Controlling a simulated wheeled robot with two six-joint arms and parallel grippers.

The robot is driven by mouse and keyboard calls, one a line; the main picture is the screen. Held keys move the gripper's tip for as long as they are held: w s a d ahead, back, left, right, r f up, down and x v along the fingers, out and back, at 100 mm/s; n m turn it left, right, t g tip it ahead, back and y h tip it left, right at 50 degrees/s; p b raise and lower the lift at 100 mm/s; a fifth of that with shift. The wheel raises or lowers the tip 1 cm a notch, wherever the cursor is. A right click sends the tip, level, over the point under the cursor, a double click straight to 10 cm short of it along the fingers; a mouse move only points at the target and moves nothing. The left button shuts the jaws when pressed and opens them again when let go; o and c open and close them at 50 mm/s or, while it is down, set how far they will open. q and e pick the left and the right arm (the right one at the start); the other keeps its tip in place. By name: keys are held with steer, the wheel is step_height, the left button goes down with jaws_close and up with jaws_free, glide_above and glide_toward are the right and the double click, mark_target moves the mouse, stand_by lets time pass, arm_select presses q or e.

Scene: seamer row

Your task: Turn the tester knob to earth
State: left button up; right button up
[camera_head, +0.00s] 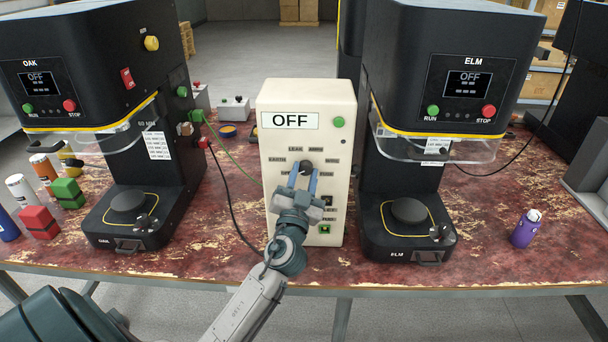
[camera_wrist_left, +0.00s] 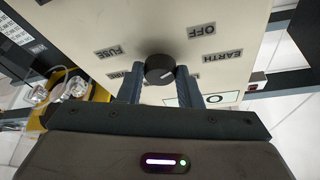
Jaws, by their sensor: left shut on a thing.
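The tester (camera_head: 275,190) is a cream box between two black machines, and its display (camera_head: 290,121) reads OFF. Its black round knob (camera_head: 306,166) is on the front panel, ringed by printed labels, with EARTH (camera_head: 277,160) on the left. My left gripper (camera_head: 304,183) reaches up to the panel and is shut on the knob. In the left wrist view the knob (camera_wrist_left: 159,68) sits between the two fingertips, with the labels FUSE, OFF and EARTH (camera_wrist_left: 222,56) around it. A pale mark shows on the knob, but I cannot tell which label it points to. My right gripper is not in view.
The OAK machine (camera_head: 70,65) stands left of the tester and the ELM machine (camera_head: 440,70) right, both reading OFF. Green and black leads (camera_head: 232,160) hang on the tester's left. Several cans and blocks stand far left; a purple bottle (camera_head: 525,229) stands right.

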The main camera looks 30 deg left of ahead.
arm_select(q)
steer(key=shift+r+m+h, duration=0.15)
steer(key=shift+m+h, duration=0.15)
steer(key=shift+m, duration=0.3)
steer(key=shift+a+m+h+p, duration=0.1)
steer(key=shift+m+h+p, duration=0.3)
steer(key=shift+m+p, duration=0.15)
steer(key=m+h+p, duration=0.1)
steer(key=m+p, duration=0.2)
steer(key=m+h+p, duration=0.1)
steer(key=m+p, duration=0.2)
steer(key=shift+s+a+r+m+g+h+p, duration=0.1)
steer(key=shift+r+m+g+h+p, duration=0.1)
steer(key=shift+m+g+h+p, duration=0.15)
steer(key=shift+f+m+g+h+p, duration=0.15)
steer(key=shift+m+g+h+p, duration=0.1)
steer(key=shift+m+p, duration=0.6)
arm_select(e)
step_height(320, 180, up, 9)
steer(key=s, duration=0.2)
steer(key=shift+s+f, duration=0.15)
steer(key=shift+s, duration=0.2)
arm_select(q)
steer(key=o, duration=1)
steer(key=shift+c, duration=0.2)
steer(key=shift+s+f, duration=0.1)
